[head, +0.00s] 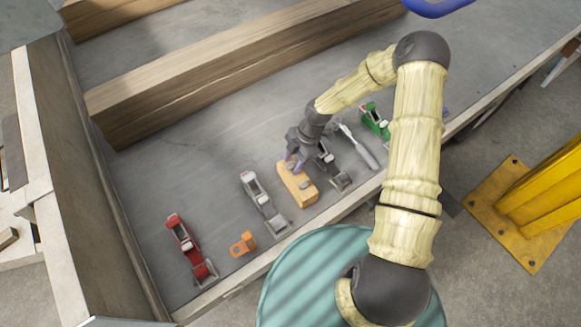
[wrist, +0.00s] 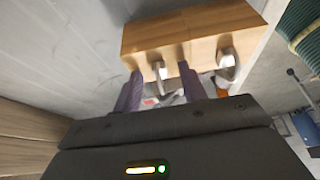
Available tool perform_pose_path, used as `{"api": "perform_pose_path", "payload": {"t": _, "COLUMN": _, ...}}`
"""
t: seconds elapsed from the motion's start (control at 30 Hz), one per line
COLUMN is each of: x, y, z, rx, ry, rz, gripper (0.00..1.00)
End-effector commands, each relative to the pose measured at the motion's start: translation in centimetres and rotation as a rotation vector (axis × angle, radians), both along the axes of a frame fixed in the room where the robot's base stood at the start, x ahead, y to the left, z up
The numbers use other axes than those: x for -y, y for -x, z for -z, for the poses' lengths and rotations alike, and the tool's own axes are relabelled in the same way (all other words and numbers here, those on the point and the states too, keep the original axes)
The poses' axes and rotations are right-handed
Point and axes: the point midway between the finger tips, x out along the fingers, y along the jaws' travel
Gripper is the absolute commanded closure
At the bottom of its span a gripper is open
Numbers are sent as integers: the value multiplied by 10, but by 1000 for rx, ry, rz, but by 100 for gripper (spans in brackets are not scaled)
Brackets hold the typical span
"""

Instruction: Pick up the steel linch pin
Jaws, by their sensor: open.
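A wooden block (head: 297,185) lies on the grey trailer bed, and it fills the top of the wrist view (wrist: 200,36). Two small metal pieces are on the block. One (wrist: 160,71) shows between the fingertips in the wrist view; the other (wrist: 228,66) is to the right of the fingers. Either may be the steel linch pin; its shape is too small to tell. My gripper (head: 292,161) is at the block's far end, its purple fingers (wrist: 160,70) open and apart on either side of the first metal piece. I cannot tell whether they touch it.
A grey ratchet (head: 263,200), an orange part (head: 243,244) and a red ratchet (head: 187,250) lie to the left. A dark ratchet (head: 332,168), a silver tool (head: 357,146) and a green ratchet (head: 374,119) lie to the right. A long timber beam (head: 220,70) runs behind.

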Motion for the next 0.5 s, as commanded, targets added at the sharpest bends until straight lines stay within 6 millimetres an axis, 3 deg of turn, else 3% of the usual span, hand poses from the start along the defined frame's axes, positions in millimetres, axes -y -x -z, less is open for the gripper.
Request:
{"api": "perform_pose_path", "payload": {"t": 0.27, "x": 0, "y": 0, "z": 0, "rx": 0, "ry": 0, "rz": 0, "gripper": 58}}
{"api": "perform_pose_path", "payload": {"t": 0.5, "x": 0, "y": 0, "z": 0, "rx": 0, "ry": 0, "rz": 0, "gripper": 100}}
